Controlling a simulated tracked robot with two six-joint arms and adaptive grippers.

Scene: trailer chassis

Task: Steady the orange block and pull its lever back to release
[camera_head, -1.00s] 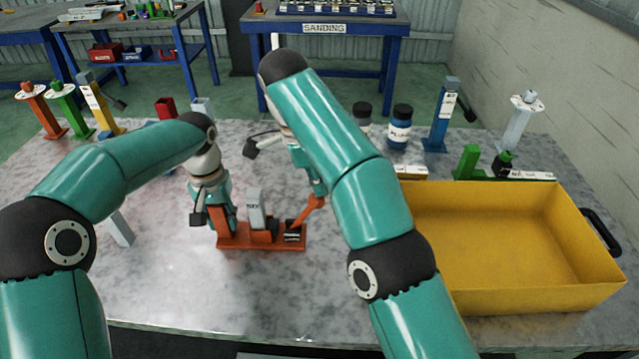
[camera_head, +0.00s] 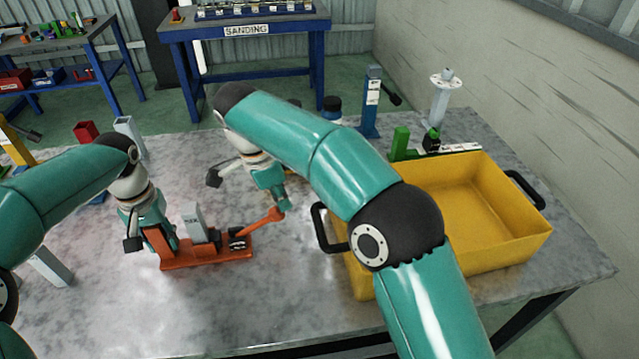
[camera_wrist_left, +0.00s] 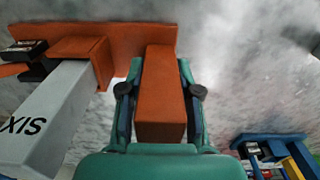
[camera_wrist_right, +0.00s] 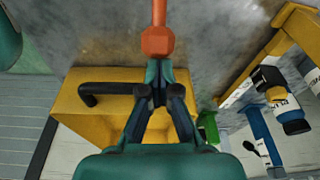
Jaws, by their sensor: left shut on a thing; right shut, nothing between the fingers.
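The orange block (camera_head: 210,259) sits on the grey table, with a grey upright piece (camera_head: 194,222) on it marked with text. Its orange lever (camera_head: 258,223) slants up to the right from the block's right end. My left gripper (camera_head: 160,238) is shut on the block's upright orange post (camera_wrist_left: 160,95), with one finger on each side. My right gripper (camera_head: 279,204) is shut and empty beside the lever's far end. In the right wrist view, the lever's rounded orange end (camera_wrist_right: 157,41) lies just beyond the closed fingertips; I cannot tell whether they touch.
A yellow bin (camera_head: 400,278) with black handles stands to the right, partly behind my right arm. A blue post (camera_head: 371,105), a green piece (camera_head: 400,143) and a pale stand (camera_head: 439,105) are behind it. A grey piece (camera_head: 50,266) lies left of the block. The front middle table is clear.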

